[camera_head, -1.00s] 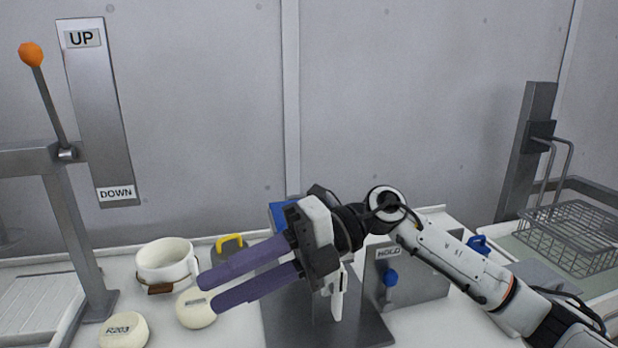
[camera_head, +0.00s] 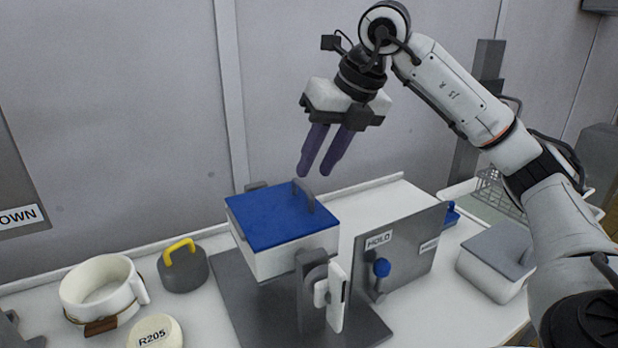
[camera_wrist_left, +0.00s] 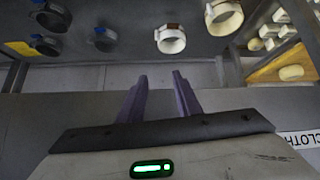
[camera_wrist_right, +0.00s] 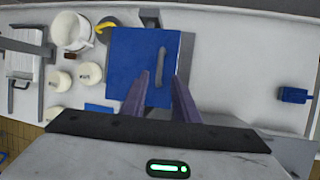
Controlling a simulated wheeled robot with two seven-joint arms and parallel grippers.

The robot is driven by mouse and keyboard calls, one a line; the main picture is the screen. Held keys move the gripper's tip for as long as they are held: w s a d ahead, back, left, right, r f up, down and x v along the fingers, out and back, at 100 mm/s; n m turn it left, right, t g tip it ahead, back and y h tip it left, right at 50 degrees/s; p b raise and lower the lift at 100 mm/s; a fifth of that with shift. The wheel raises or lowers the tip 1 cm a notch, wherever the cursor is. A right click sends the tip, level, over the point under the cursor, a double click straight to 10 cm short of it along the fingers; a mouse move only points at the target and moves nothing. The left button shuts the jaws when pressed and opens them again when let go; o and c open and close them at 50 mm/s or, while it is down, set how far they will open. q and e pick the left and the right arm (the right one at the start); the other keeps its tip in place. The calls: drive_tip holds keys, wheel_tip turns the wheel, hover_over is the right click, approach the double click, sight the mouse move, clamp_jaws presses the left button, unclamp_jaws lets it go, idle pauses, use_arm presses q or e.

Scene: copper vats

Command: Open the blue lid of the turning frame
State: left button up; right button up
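The blue lid (camera_head: 278,214) lies flat and closed on the white box (camera_head: 285,257) of the turning frame (camera_head: 308,292). A grey arched handle (camera_head: 304,194) stands on the lid near its right side. The lid also shows from above in the right wrist view (camera_wrist_right: 136,64), with its handle (camera_wrist_right: 161,66). My right gripper (camera_head: 316,172) hangs above the back right of the lid, fingers pointing down and apart, with nothing between them. My left gripper (camera_wrist_left: 160,80) shows only in the left wrist view, fingers apart and empty, away from the frame.
A white pot (camera_head: 100,288), a grey weight with a yellow handle (camera_head: 182,266) and a round R205 piece (camera_head: 156,332) lie left. A lidded grey box (camera_head: 495,262) stands farther right.

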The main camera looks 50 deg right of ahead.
sight(305, 186)
drive_tip(key=shift+x, duration=1.95)
clamp_jaws()
